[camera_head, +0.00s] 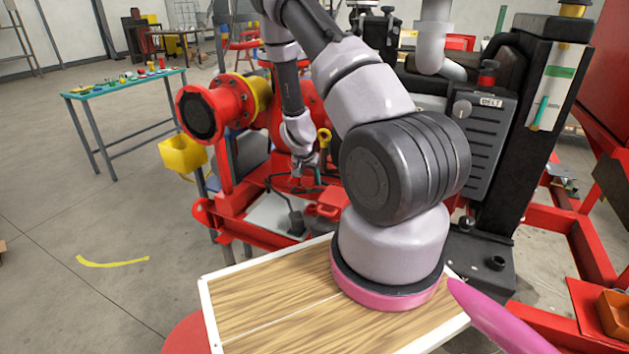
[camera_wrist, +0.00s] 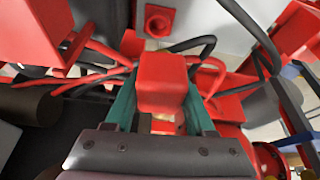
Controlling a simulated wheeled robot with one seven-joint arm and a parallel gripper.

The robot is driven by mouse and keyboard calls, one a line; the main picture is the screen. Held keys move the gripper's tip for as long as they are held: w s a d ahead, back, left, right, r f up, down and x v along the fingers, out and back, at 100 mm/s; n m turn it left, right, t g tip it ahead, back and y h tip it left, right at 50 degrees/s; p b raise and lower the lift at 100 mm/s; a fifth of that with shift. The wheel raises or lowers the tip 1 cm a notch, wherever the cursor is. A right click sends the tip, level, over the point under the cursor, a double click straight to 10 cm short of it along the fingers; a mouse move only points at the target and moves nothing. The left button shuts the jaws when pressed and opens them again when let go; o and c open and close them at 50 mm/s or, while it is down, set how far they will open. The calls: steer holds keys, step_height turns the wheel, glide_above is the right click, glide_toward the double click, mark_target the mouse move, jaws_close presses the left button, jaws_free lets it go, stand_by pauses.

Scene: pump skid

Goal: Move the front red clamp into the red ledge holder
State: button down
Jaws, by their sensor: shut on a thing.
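In the wrist view my gripper (camera_wrist: 160,92) has its two teal fingers shut on a red block-shaped clamp (camera_wrist: 162,78). The fingers press its two sides, and its lower end is partly hidden between them. In the head view my gripper (camera_head: 306,178) hangs small and far off over the red pump skid, and the clamp in it is hard to make out. A red square piece with a round recess (camera_wrist: 158,20) lies beyond the clamp in the wrist view, apart from it. I cannot tell whether it is the ledge holder. A red block (camera_head: 325,208) sits on the skid below my gripper.
Red and black hoses (camera_wrist: 95,60) run close around the clamp. A red flanged pipe (camera_head: 205,112) and a yellow bin (camera_head: 183,154) stand left of my gripper. A black belt housing (camera_head: 490,140) stands at right. A teal-topped table (camera_head: 125,84) is at far left, with open floor before it.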

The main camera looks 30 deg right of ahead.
steer(key=shift+w+d+f+m, duration=0.1)
steer(key=shift+d+f+m, duration=0.4)
steer(key=shift+d+f, duration=0.25)
steer(key=shift+f, duration=2.5)
steer(key=shift+f, duration=1.75)
steer(key=shift+c, duration=0.8)
jaws_free()
steer(key=shift+a, duration=0.1)
